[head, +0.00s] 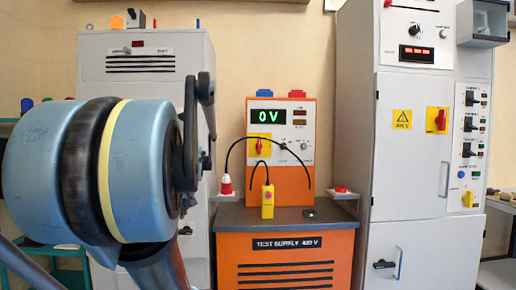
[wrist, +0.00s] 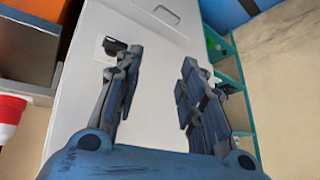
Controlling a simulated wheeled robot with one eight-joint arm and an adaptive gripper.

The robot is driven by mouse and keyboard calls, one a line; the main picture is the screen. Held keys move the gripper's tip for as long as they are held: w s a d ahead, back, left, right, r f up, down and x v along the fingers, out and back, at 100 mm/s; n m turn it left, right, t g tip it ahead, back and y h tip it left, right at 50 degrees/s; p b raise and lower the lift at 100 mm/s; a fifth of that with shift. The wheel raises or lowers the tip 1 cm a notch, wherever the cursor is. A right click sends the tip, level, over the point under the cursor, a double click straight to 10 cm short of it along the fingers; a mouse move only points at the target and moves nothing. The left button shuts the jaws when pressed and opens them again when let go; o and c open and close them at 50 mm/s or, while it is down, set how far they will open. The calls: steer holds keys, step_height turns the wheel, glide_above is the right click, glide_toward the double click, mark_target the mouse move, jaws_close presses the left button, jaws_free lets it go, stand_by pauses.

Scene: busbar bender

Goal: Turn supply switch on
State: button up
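The orange test supply unit (head: 292,180) stands on a dark-topped orange cabinet labelled TEST SUPPLY (head: 285,250). Its green display (head: 268,117) reads 0 V. A red rotary switch on a yellow plate (head: 259,147) sits on its front, left of a small black knob (head: 284,147); the black cable passes in front of it. My gripper (wrist: 160,58) is open and empty in the wrist view, pointing at a pale grey cabinet. In the head view my arm covers most of it, and its dark linkage is left of the supply unit.
A yellow pendant (head: 267,200) stands on the cabinet top under a looping black cable. A red-and-white plug (head: 226,186) is at the left edge and a red button (head: 341,189) at the right. Grey cabinets (head: 145,60) (head: 410,150) flank the supply. Green shelving (wrist: 235,90) shows in the wrist view.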

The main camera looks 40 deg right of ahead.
steer(key=w+d+r+m+t+h, duration=0.1)
steer(key=w+d+r, duration=0.2)
steer(key=d+r, duration=0.25)
steer(key=w+d+r+t, duration=0.1)
steer(key=w+d+r, duration=0.25)
steer(key=d, duration=0.25)
step_height(320, 180, up, 18)
steer(key=m+t+h, duration=0.3)
steer(key=m+h, duration=0.1)
steer(key=h, duration=0.3)
glide_above(259, 144)
steer(key=s+a, duration=0.8)
steer(key=s, duration=0.6)
steer(key=x, duration=1.7)
steer(key=shift+f, duration=0.45)
steer(key=shift+g, duration=0.3)
steer(key=shift+a, duration=0.1)
jaws_close()
